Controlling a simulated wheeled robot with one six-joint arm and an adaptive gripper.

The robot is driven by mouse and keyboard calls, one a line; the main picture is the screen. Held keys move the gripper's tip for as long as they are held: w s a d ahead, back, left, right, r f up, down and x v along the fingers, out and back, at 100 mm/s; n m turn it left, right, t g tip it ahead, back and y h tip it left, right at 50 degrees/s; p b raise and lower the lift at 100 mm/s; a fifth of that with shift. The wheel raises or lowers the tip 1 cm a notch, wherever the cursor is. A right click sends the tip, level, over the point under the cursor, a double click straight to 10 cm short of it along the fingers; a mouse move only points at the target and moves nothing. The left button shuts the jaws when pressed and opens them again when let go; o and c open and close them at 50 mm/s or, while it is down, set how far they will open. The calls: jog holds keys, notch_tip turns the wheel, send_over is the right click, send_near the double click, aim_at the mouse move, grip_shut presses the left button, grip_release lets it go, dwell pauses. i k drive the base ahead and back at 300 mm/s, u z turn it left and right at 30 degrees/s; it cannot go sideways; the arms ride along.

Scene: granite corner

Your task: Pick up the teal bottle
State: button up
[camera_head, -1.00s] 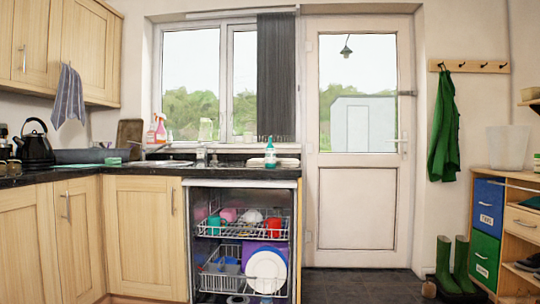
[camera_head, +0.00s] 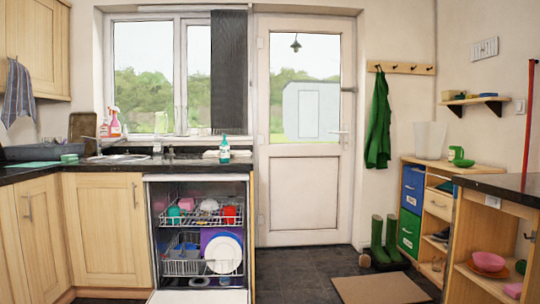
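The teal bottle (camera_head: 225,150) stands upright near the right end of the dark counter (camera_head: 180,161), above the open dishwasher (camera_head: 152,222). My gripper is not in view, and nothing is touching the bottle.
The dishwasher door (camera_head: 198,296) is lowered in front of the counter, with loaded racks above it. A brown mat (camera_head: 380,289) and green boots (camera_head: 384,240) are on the floor at right. A counter with shelves (camera_head: 505,185) stands at far right. Dark floor is clear in the middle.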

aim_at(224, 154)
jog(key=u, duration=0.2)
jog(key=k, duration=0.25)
jog(key=z, duration=0.95)
jog(key=i, duration=2)
jog(key=u, duration=0.3)
jog(key=i, duration=1.85)
jog(key=u, duration=1.85)
jog(key=i, duration=0.9)
jog(key=u, duration=0.95)
jog(key=i, duration=0.25)
jog(key=u, duration=0.2)
